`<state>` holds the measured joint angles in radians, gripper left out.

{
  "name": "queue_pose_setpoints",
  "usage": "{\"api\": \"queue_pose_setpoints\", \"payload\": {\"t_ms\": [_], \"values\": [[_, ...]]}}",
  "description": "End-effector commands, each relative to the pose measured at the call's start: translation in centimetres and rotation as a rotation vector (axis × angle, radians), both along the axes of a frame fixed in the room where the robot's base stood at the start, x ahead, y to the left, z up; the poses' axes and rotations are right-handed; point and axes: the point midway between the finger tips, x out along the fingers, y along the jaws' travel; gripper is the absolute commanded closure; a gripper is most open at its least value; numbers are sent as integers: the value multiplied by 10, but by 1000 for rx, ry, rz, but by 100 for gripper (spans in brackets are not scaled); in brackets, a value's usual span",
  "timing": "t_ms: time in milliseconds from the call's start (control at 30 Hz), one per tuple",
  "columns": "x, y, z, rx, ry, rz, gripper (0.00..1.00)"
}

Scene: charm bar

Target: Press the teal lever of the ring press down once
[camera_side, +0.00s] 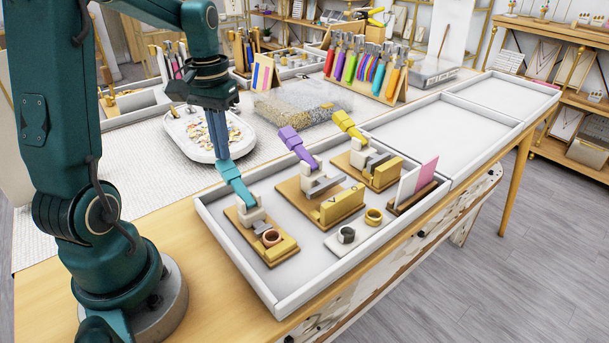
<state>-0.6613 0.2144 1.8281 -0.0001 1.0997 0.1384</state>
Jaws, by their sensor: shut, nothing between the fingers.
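The teal lever (236,183) rises tilted from the nearest press, with its free end up and to the left. Its ring press (247,217) has a wooden base and stands at the left end of the white tray (290,308). A copper-coloured ring (271,237) sits at the front of this press. My gripper (221,156) points down with its blue fingers shut and empty. The fingertips are at the upper end of the teal lever; I cannot tell whether they touch it.
Presses with a purple lever (297,145) and a yellow lever (349,126) stand to the right. Loose in the tray are a gold ring (374,216) and a grey ring (346,235). A dish of charms (187,147) lies behind my gripper. The tray's right sections are empty.

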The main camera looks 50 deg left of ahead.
Motion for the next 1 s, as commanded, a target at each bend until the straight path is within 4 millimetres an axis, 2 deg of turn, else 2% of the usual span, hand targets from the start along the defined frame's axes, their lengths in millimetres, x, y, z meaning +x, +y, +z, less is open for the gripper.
{"api": "queue_pose_setpoints", "payload": {"t_ms": [500, 767, 1000], "values": [[0, -2, 25, 1, -2, 0, 100], [0, -3, 31, 1, -2, 0, 100], [0, -3, 56, 3, -3, 0, 100]]}}
